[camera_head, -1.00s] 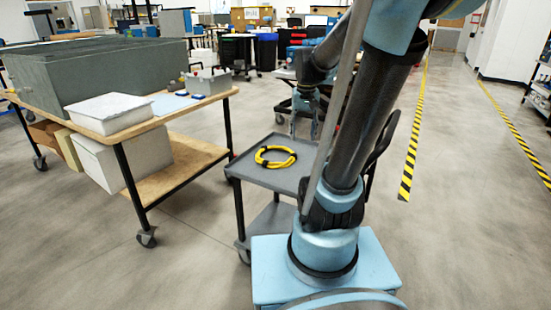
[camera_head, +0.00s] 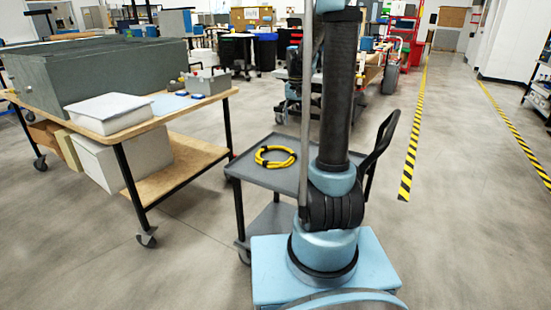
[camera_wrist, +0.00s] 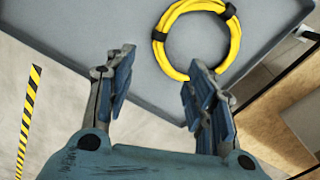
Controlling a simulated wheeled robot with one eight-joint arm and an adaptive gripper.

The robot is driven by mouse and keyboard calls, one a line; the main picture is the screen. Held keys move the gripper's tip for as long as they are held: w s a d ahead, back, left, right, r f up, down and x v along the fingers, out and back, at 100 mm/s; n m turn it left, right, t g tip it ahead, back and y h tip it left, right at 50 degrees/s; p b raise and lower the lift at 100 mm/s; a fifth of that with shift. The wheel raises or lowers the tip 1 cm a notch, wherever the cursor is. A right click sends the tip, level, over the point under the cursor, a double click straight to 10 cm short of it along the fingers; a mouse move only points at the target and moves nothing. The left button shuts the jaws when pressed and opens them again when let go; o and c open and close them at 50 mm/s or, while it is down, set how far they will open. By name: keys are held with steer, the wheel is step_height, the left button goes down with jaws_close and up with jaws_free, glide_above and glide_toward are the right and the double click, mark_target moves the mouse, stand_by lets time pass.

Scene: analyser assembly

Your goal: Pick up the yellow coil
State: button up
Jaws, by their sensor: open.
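The yellow coil (camera_head: 284,164) is a loop of yellow cable with black ties. It lies flat on the top tray of a grey cart (camera_head: 268,180). In the wrist view the coil (camera_wrist: 160,56) is at the top, right of the middle, on the grey tray (camera_wrist: 80,22). My gripper (camera_wrist: 161,62) is open and empty above the tray. Its right finger overlaps the coil's lower edge in the picture; its left finger is left of the coil. I cannot tell the height between them. In the head view my arm stands upright and I cannot make out the gripper.
A wooden-topped workbench (camera_head: 197,105) stands left of the cart, with a large grey box (camera_head: 110,80) and a white box (camera_head: 108,113) on it. The cart's black handle (camera_head: 381,140) rises at its right. Open floor with yellow-black tape (camera_head: 410,160) lies to the right.

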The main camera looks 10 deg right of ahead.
mark_target(293, 154)
step_height(293, 154, down, 17)
steer(key=shift+a+f, duration=0.1)
steer(key=shift+f, duration=0.05)
stand_by(0.8)
jaws_close()
